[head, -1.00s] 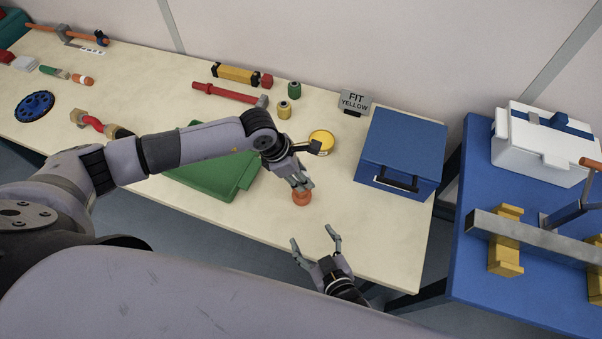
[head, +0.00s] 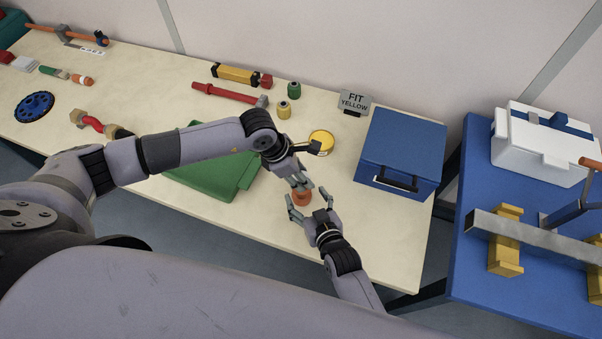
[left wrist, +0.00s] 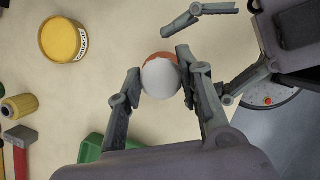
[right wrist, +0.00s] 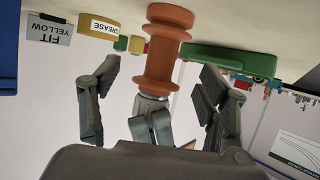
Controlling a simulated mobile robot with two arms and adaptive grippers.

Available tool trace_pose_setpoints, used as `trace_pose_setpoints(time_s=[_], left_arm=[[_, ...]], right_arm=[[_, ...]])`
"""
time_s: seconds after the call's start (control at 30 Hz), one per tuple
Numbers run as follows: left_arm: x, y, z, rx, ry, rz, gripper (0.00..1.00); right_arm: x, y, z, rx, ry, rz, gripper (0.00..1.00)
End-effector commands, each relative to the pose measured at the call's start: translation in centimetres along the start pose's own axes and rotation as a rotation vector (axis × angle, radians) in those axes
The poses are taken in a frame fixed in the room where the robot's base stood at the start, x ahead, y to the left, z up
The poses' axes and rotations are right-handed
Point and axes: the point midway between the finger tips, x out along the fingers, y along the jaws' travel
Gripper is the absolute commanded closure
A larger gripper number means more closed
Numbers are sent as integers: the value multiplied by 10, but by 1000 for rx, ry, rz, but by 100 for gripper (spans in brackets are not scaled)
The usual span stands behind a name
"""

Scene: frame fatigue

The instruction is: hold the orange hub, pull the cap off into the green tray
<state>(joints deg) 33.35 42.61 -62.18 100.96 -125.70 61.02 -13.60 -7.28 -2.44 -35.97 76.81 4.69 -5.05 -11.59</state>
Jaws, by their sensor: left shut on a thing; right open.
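The orange hub (head: 303,199) stands upright on the pale table; it is a flanged spool in the right wrist view (right wrist: 160,50). The pale grey cap (left wrist: 160,78) sits on its top. My left gripper (head: 301,186) is shut on the cap from above, its fingers on both sides in the left wrist view. My right gripper (head: 309,198) is open, its fingers on either side of the hub with gaps, as the right wrist view shows (right wrist: 160,72). The green tray (head: 237,182) lies left of the hub, partly hidden by my left arm.
A yellow grease tin (head: 321,140) stands behind the hub. A blue box (head: 402,150) stands to the right, with a "FIT YELLOW" sign (head: 355,103) behind. Small spools (head: 283,110) and a red-handled hammer (head: 228,94) lie further back. The table's front edge is close.

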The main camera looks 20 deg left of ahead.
Motion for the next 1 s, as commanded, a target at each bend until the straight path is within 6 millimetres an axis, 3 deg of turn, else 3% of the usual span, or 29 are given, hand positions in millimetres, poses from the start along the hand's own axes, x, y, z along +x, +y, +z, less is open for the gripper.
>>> trace_pose_setpoints(time_s=[0.23, 0.63, 1.0], left_arm=[[0, 0, 0, 0, -1, 0, 93], [0, 0, 0, 0, -1, 0, 93], [0, 0, 0, 0, -1, 0, 93]], right_arm=[[24, 0, -1, 0, 1, 0, 31], [30, 0, 0, 0, 0, 0, 31], [29, 0, 0, 0, 0, 0, 55]])
